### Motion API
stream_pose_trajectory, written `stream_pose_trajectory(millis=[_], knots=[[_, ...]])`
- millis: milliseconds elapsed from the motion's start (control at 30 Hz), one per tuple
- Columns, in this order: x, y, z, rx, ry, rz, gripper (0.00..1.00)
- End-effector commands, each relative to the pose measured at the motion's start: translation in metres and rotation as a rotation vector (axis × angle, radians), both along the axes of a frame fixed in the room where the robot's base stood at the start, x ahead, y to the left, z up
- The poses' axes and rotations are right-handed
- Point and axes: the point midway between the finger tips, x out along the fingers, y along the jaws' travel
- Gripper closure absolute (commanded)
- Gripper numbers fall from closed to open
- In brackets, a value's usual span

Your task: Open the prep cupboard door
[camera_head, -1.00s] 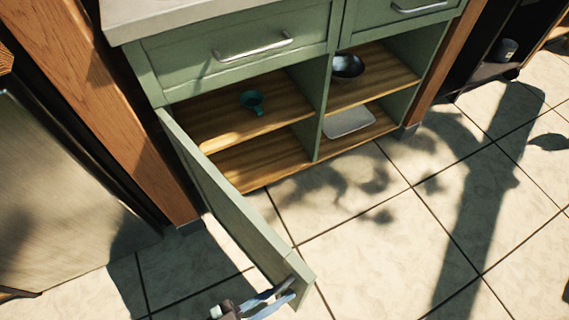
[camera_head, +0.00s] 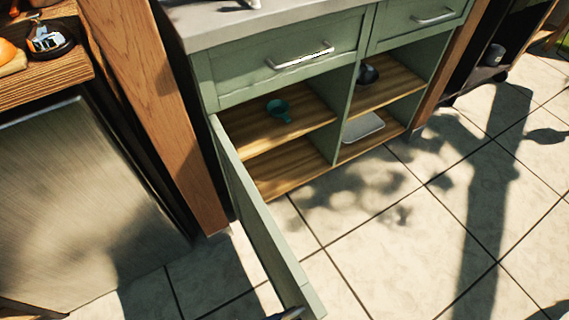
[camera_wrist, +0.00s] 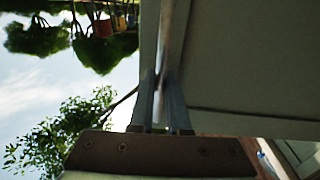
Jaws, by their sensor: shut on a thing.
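The green prep cupboard door (camera_head: 256,225) stands wide open, hinged at the cupboard's left side and swung out toward me. Its free end is at the bottom of the head view. My gripper (camera_head: 290,314) shows there only as a fingertip at the frame edge. In the wrist view my gripper (camera_wrist: 163,100) has its two fingers shut on the door handle (camera_wrist: 172,35), close beside the door panel (camera_wrist: 240,60). The open cupboard (camera_head: 285,160) shows wooden shelves inside, with a teal cup (camera_head: 279,110) on the upper left shelf.
A dark bowl (camera_head: 368,75) and a grey tray (camera_head: 363,127) sit in the right compartment. A wooden post (camera_head: 180,120) and a steel-fronted unit (camera_head: 85,210) stand left of the door. The tiled floor (camera_head: 400,240) to the right is clear.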

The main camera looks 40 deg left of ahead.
Motion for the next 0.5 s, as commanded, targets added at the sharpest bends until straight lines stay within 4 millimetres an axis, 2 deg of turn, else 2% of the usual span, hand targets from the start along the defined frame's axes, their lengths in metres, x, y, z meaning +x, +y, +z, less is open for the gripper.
stream_pose_trajectory(millis=[333,367,500], knots=[[-0.001,0.0003,-0.0026,0.003,0.008,0.002,1.0],[-0.001,0.0003,-0.0027,0.003,0.008,0.002,0.83],[-0.0008,0.0003,-0.0021,0.002,0.006,0.002,0.58]])
